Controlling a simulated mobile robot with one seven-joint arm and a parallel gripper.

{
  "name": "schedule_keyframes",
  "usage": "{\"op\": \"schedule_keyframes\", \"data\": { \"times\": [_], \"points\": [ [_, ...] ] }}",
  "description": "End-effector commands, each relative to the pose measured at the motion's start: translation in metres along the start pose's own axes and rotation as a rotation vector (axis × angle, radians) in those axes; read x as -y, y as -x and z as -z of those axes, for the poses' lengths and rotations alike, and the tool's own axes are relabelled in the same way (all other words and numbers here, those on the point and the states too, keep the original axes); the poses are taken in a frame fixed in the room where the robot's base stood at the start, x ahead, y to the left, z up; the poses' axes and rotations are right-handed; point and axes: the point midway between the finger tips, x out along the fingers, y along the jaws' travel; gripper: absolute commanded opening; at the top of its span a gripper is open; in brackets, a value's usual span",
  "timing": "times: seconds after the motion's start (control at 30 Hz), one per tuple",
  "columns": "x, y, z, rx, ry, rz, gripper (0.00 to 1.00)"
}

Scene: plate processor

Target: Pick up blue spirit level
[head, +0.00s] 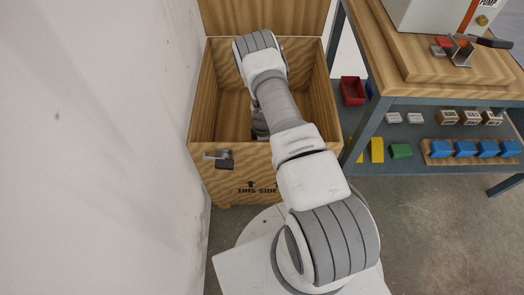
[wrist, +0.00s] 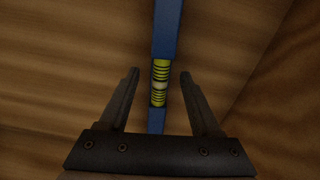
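The blue spirit level (wrist: 166,32) shows in the wrist view as a narrow blue bar with a yellow-green vial. It runs from the top edge down between the fingers, against striped wood. My gripper (wrist: 159,73) is open, with one dark finger on each side of the level and a gap on both sides. I cannot tell how far the fingertips are above it. In the head view my arm reaches down into the wooden crate (head: 230,160). My gripper and the level are hidden there by the arm and the crate.
The crate's lid (head: 300,15) stands open at the back, and a latch (head: 222,158) sits on its front wall. A white wall (head: 100,140) is close on the left. A workbench (head: 440,90) with bins and blocks on its lower shelf stands on the right.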

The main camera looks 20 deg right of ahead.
Motion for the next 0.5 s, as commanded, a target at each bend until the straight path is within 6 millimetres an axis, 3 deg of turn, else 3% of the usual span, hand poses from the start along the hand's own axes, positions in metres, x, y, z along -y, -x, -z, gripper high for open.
{"op": "schedule_keyframes", "data": {
  "times": [0.03, 0.33, 0.5],
  "points": [
    [0.0001, 0.0002, 0.0001, 0.000, 0.000, 0.000, 0.56],
    [0.0002, 0.0002, 0.0001, 0.000, 0.000, 0.000, 0.02],
    [0.0002, 0.0003, 0.0002, 0.000, 0.000, 0.001, 0.00]
  ]
}}
